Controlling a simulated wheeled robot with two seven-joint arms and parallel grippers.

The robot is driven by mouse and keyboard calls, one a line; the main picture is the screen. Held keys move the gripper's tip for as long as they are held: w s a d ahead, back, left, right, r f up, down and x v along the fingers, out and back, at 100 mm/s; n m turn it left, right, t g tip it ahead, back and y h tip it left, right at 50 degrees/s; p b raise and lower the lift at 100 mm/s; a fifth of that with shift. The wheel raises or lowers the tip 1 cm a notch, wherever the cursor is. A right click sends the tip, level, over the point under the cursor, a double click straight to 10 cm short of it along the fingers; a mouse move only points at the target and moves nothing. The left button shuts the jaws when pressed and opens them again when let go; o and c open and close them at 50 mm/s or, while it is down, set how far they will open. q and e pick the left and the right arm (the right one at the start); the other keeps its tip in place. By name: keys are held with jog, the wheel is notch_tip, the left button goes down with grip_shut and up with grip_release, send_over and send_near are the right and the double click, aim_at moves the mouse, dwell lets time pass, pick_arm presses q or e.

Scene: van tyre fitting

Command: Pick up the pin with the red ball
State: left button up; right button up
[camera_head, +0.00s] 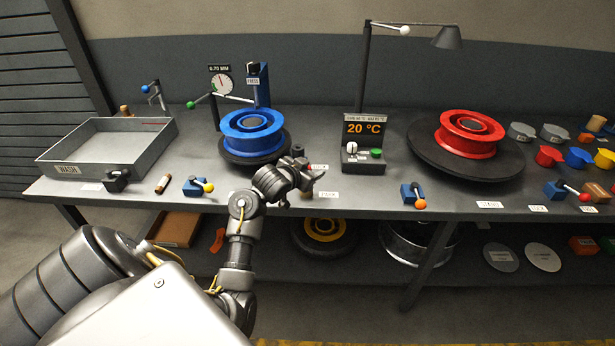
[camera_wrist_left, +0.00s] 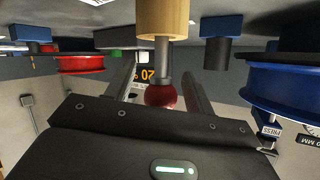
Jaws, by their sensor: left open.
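The pin with the red ball (camera_wrist_left: 161,96) shows in the left wrist view, which is upside down. Its dark grey shaft (camera_wrist_left: 163,62) stands in a wooden block (camera_wrist_left: 163,18). My left gripper (camera_wrist_left: 159,88) is open, with one finger on each side of the red ball and visible gaps beside it. My right gripper is out of view.
Behind the gripper stand the blue wheel (camera_head: 252,132) and the temperature box (camera_head: 364,150). A red wheel (camera_head: 468,135) lies to the right. A wash tray (camera_head: 105,150) is at left.

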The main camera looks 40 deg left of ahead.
pick_arm(q)
jog(key=shift+c, duration=0.2)
jog(key=c, duration=1)
jog(key=shift+r, duration=0.1)
notch_tip(320, 180, up, 10)
jog(key=p, duration=0.3)
jog(key=shift+p, duration=0.35)
